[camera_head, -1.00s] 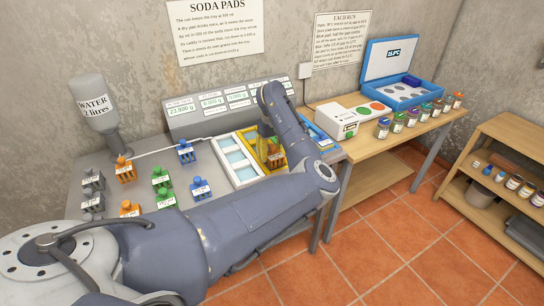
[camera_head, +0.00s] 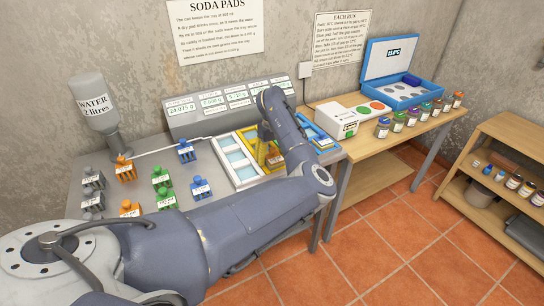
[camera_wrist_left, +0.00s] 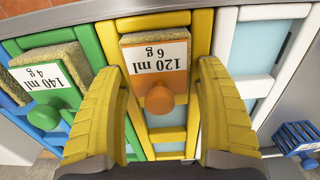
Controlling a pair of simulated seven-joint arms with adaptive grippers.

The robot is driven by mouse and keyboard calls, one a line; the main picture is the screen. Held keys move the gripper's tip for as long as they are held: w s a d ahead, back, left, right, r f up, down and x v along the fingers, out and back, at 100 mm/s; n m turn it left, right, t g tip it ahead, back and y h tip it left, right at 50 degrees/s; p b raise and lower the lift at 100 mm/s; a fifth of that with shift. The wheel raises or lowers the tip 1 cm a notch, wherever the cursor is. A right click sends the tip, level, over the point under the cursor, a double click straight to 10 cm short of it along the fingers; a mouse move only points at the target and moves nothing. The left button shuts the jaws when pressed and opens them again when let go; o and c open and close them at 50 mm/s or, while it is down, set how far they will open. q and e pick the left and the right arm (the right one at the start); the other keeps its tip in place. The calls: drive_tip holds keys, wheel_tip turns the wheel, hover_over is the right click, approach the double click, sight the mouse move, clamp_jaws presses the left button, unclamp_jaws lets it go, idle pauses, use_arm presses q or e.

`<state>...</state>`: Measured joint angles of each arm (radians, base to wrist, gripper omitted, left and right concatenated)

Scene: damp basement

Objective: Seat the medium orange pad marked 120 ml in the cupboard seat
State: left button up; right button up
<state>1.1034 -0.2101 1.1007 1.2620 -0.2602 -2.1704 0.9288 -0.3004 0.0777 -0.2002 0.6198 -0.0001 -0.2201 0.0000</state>
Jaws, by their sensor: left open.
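The orange pad (camera_wrist_left: 157,72), labelled 120 ml and 6 g with a round orange knob, lies in the far part of a yellow-framed bay (camera_wrist_left: 201,35) in the left wrist view. In the head view the orange pad (camera_head: 276,160) is partly hidden by my arm. My left gripper (camera_wrist_left: 172,85) is open, with its yellow fingers on both sides of the pad and knob. In the head view the left gripper (camera_head: 265,152) reaches down over the yellow bay. I cannot tell which place is the cupboard seat. My right gripper is not in view.
A green pad (camera_wrist_left: 50,78) marked 140 ml sits in the neighbouring bay. White-framed bays (camera_head: 237,160) lie on the other side. Several other pads stand on the left of the bench. A display bank (camera_head: 235,103) stands behind. A low shelf (camera_head: 500,175) stands at far right.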

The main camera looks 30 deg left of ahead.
sight(272, 149)
use_arm(q)
wheel_tip(272, 149, up, 12)
drive_tip(key=shift+r, duration=0.2)
idle(0.5)
idle(0.4)
